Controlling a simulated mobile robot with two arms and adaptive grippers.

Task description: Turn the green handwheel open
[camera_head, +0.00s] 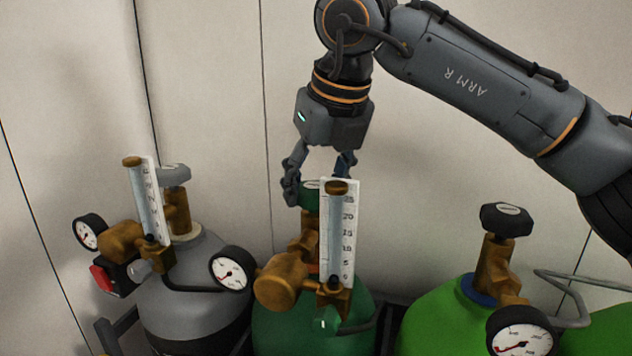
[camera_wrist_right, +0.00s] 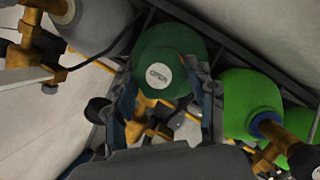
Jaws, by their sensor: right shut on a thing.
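The green handwheel (camera_head: 309,192) sits on top of the brass valve of the dark green cylinder (camera_head: 270,325), the middle one in the head view. A white flowmeter scale in front hides its right part. My right gripper (camera_head: 316,188) comes down from above, with its fingers on either side of the handwheel, shut on it. In the right wrist view the handwheel (camera_wrist_right: 160,88), with its white round label, lies between the two fingers (camera_wrist_right: 168,98). The label's text is too small to read surely. My left gripper is not in view.
The flowmeter (camera_head: 338,235) and a round gauge (camera_head: 231,270) stand close in front of the valve. A grey cylinder (camera_head: 190,300) with its own regulator is at left. A bright green cylinder (camera_head: 430,325) with a black handwheel (camera_head: 506,219) is at right. A pale wall is behind.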

